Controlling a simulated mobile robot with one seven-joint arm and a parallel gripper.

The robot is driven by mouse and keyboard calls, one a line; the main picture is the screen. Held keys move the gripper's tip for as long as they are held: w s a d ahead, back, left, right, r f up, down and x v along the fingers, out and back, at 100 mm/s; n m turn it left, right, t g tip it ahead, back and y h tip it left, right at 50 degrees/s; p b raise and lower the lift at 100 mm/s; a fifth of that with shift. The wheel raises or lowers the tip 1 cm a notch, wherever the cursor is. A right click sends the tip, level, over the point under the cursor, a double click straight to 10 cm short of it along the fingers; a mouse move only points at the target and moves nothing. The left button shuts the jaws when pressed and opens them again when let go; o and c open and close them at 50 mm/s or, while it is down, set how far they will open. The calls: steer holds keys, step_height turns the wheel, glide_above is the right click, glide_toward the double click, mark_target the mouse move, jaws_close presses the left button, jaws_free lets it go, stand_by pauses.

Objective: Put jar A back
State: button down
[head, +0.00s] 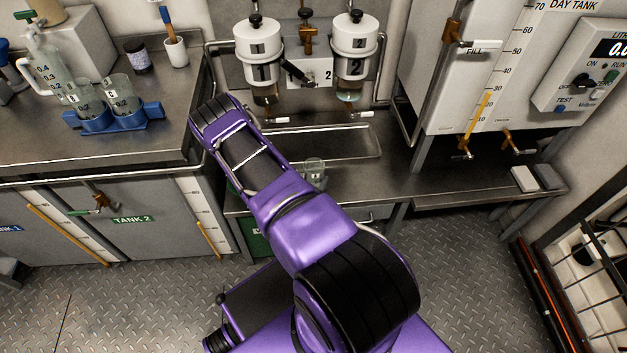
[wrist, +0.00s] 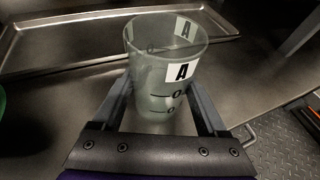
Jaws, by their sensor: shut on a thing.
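Jar A (wrist: 150,75), a clear cup with a white "A" label and black marks, stands between the two fingers of my gripper (wrist: 163,98) in the wrist view. The gripper is shut on it. In the head view a clear jar (head: 315,172), which seems to be the same one, shows at the bench just past my purple arm; its label cannot be read and my gripper is hidden behind the arm. A blue rack (head: 153,124) on the left counter holds two similar clear jars (head: 122,97), and its right end looks free.
A shallow metal tray (head: 340,144) lies behind the jar, also in the wrist view (wrist: 60,40). Two white dispensers (head: 258,50) hang above it. A jug (head: 45,65), a dark small jar (head: 137,57) and a white brush cup (head: 175,52) stand near the rack.

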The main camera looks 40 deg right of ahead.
steer(key=shift+f, duration=0.1)
jaws_free()
steer(key=shift+s+a+r, duration=0.1)
steer(key=shift+a+r, duration=0.1)
steer(key=shift+r, duration=0.05)
steer(key=p+v, duration=0.2)
steer(key=v, duration=0.9)
steer(key=shift+s+a, duration=0.2)
